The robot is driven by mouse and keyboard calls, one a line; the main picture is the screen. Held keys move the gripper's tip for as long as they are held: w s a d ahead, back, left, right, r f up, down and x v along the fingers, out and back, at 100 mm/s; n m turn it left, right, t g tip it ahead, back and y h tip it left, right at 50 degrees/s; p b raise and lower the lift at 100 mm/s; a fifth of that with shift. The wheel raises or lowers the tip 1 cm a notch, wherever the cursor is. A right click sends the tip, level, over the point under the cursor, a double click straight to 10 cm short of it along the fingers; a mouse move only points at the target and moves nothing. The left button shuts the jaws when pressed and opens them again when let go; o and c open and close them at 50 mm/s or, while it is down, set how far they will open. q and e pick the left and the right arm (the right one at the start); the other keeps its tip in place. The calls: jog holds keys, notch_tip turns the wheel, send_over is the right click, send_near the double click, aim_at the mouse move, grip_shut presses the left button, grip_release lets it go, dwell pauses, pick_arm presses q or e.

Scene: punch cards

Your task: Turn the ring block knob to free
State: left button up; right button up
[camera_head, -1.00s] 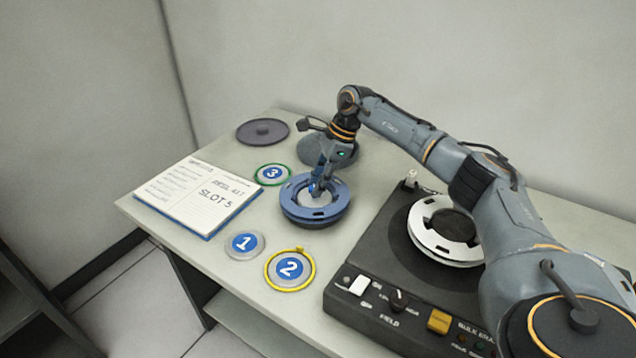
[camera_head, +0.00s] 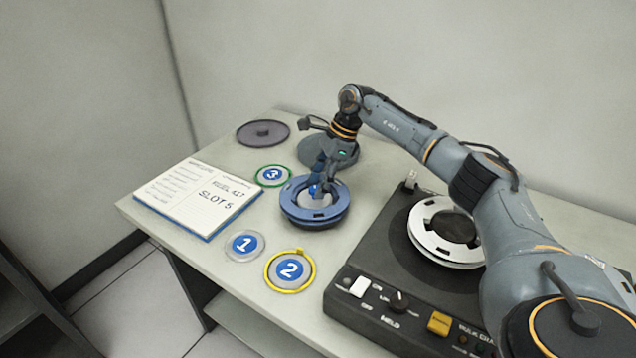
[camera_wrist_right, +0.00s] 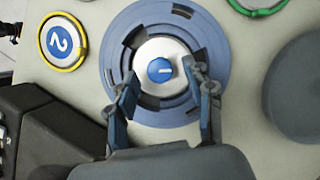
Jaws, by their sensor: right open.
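The ring block (camera_head: 298,216) is a blue slotted ring with a pale centre, lying flat on the table. In the right wrist view the ring block (camera_wrist_right: 215,40) shows its round blue knob (camera_wrist_right: 159,70) in the middle, with a short white mark pointing right. My right gripper (camera_head: 322,186) reaches down over the block's centre. In the wrist view the right gripper (camera_wrist_right: 160,72) is open, with one finger on each side of the knob and visible gaps to it. Whether the fingertips are down at knob height is hard to tell. My left gripper is not seen.
An open notebook (camera_head: 196,198) reading "SLOT 5" lies left. Round markers 1 (camera_head: 244,245), 2 (camera_head: 290,270) and 3 (camera_head: 272,175) surround the block. A dark machine (camera_head: 365,258) with a white ring (camera_head: 432,240) stands right. A grey disc (camera_head: 262,132) lies behind.

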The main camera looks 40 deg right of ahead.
jog(key=v, duration=1.1)
jog(key=shift+r, duration=0.15)
jog(key=shift+d, duration=0.1)
